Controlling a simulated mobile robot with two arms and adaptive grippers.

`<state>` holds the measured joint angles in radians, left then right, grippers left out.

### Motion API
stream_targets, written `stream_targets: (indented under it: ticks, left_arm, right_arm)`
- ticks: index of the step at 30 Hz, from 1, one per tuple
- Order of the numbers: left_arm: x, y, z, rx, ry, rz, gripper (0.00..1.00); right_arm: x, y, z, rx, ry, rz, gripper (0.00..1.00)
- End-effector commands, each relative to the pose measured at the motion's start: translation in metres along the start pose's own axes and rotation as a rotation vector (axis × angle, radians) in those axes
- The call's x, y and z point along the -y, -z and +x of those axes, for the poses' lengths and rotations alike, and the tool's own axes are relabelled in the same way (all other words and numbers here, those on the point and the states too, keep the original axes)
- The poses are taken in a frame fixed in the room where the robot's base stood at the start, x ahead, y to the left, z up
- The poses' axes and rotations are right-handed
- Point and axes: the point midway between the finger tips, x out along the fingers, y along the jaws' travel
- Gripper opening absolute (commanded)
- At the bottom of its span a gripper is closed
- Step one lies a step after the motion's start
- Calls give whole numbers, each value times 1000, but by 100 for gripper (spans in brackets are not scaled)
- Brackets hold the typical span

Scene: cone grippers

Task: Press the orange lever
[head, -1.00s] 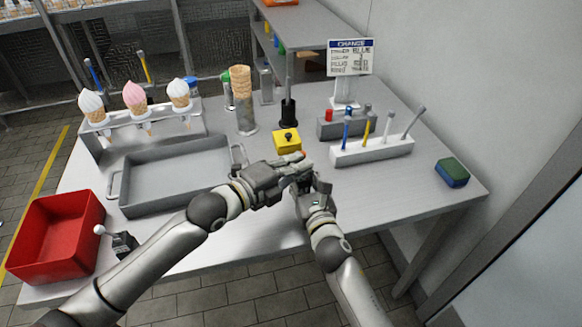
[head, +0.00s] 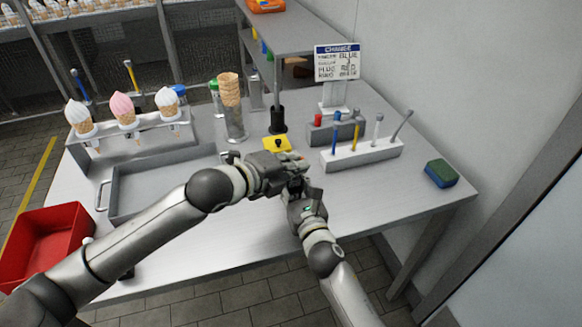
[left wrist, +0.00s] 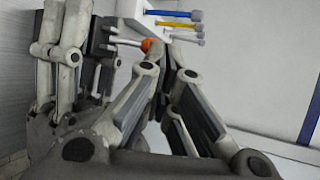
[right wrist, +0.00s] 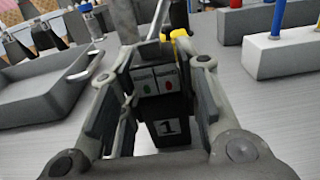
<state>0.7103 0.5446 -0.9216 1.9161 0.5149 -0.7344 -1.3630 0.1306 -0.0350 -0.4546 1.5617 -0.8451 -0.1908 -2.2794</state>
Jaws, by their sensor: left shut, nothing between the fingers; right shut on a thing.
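The orange lever shows as a round orange knob (left wrist: 146,45) in the left wrist view, right at the tips of my left gripper (left wrist: 160,52). My right gripper (right wrist: 160,75) is shut on a dark device (right wrist: 158,85) with a green button, a red button and a label "1". The rest of the device is hidden by fingers.
A yellow block (head: 277,143) with a black knob stands just behind the grippers. A grey tray (head: 150,172), cone rack (head: 135,122), white tool holder (head: 362,157), sign (head: 337,62) and green-blue sponge (head: 441,172) stand around. The right front of the table is clear.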

Motion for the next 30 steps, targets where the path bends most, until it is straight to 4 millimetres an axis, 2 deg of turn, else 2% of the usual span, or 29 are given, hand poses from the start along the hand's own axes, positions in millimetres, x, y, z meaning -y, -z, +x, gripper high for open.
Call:
stream_targets:
  ticks: [17,23,30]
  left_arm:
    - [6,-1,-8,0,0,1,0]
    - [12,-2,-38,2,0,4,0]
    - [21,-1,-90,2,-1,4,0]
  right_arm:
    - [0,0,0,-1,0,0,4]
    - [0,0,0,-1,0,0,4]
    - [0,0,0,-1,0,0,4]
